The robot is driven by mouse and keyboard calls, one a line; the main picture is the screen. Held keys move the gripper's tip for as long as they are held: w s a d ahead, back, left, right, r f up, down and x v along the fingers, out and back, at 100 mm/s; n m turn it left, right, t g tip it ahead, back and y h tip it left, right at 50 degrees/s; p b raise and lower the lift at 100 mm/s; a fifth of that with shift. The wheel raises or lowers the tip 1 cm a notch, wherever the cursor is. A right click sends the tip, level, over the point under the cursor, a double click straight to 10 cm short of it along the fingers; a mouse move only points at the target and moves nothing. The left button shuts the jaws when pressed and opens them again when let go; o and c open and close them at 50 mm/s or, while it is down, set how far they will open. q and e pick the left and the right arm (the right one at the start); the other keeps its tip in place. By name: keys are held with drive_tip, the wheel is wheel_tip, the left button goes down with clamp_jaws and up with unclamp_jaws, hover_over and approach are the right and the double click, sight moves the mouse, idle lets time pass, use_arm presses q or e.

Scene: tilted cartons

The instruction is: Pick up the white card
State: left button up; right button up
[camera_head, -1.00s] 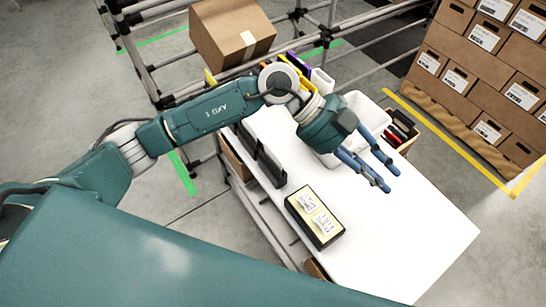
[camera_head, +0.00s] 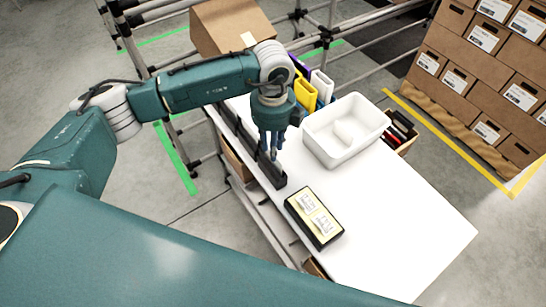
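A white card-like piece (camera_head: 321,86) stands upright at the back of the white table, beside a yellow piece (camera_head: 304,94) and a purple piece (camera_head: 298,66). I cannot tell for certain that it is the white card. My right gripper is out of view.
A black box with a yellow top (camera_head: 314,218) lies nearer. The table's right front is clear.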

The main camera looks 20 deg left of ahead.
use_arm(q)
drive_tip(key=shift+w+f+p, duration=0.1)
drive_tip(key=shift+f+p, duration=0.55)
drive_tip(key=shift+f, duration=1.65)
clamp_jaws()
